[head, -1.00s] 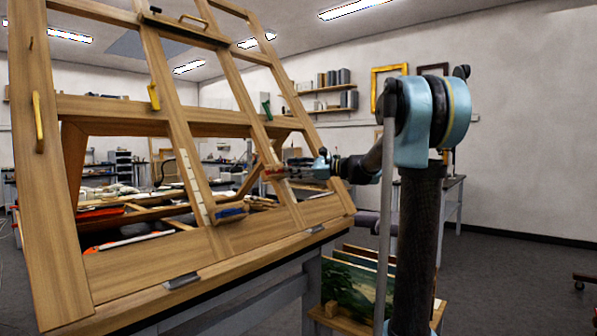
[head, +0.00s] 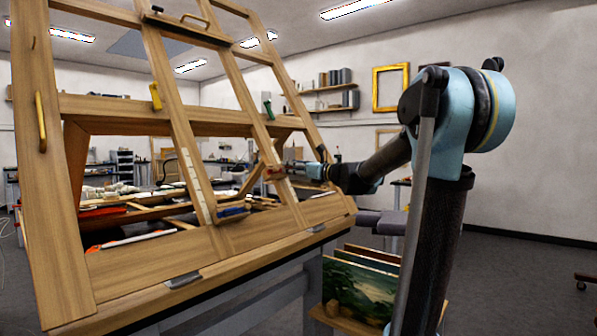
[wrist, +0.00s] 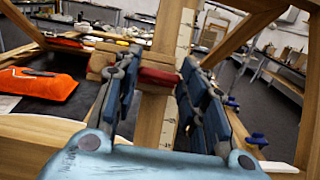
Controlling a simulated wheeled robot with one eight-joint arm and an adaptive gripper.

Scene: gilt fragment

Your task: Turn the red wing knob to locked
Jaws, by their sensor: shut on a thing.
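The red wing knob (wrist: 158,78) sits on a pale wooden block on an upright of the large tilted wooden frame. It also shows small in the head view (head: 273,173). My gripper (wrist: 159,70) has its blue padded fingers on either side of the knob and is shut on it. In the head view my gripper (head: 288,172) reaches the frame from the right. The fingers hide the knob's ends, and I cannot read any lock mark.
The wooden frame (head: 130,250) fills the left and middle. It carries a yellow handle (head: 155,97), a green handle (head: 268,110) and a blue piece (head: 233,212). Paintings (head: 358,290) stand below my arm. An orange bundle (wrist: 40,86) lies behind the frame. Floor at right is clear.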

